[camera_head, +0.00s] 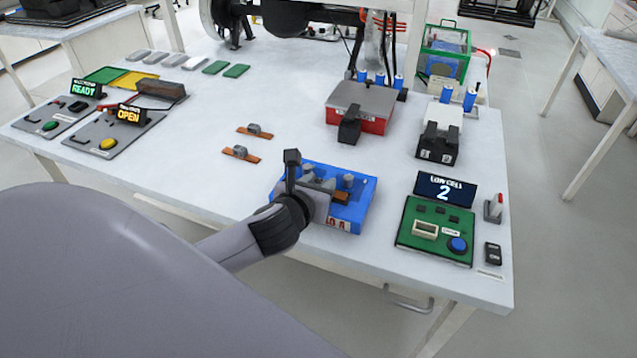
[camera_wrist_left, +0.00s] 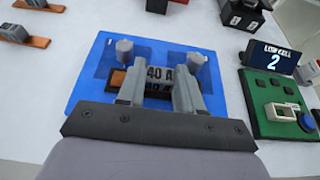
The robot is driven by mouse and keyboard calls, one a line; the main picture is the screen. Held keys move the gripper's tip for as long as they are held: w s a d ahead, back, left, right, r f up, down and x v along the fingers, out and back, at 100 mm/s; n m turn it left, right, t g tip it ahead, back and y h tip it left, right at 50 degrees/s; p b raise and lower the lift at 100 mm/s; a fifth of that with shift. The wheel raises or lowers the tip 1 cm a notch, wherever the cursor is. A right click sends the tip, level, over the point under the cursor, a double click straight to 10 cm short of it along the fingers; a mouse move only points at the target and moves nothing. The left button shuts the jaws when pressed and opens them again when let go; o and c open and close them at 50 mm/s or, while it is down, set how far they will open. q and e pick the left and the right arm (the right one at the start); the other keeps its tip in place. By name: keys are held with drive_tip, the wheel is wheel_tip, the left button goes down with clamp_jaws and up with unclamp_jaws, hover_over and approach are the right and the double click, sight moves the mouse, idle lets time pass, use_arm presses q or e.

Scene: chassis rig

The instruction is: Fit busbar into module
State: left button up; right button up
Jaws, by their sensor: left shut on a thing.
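The blue module (camera_head: 350,222) lies near the table's front edge, with grey posts on top. It also shows in the left wrist view (camera_wrist_left: 84,92). My left gripper (camera_head: 318,184) is over the module and shut on a busbar. The busbar's copper-coloured end (camera_head: 341,197) sticks out to the right of the fingers. In the left wrist view, a grey block marked "40 A" (camera_wrist_left: 160,76) shows between the fingers, with copper (camera_wrist_left: 117,79) at its left. The fingers hide part of the busbar, and I cannot tell whether it touches the module. My right gripper is not in view.
Two more copper busbars with grey blocks (camera_head: 254,131) (camera_head: 240,153) lie behind the module to the left. A green panel (camera_head: 412,237) with a display reading "2" (camera_head: 444,189) stands close at the right. A red-sided box (camera_head: 362,106) is behind. The table's left middle is clear.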

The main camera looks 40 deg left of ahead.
use_arm(q)
drive_tip(key=shift+f, duration=0.15)
drive_tip(key=o, duration=1.1)
drive_tip(key=v, duration=1.2)
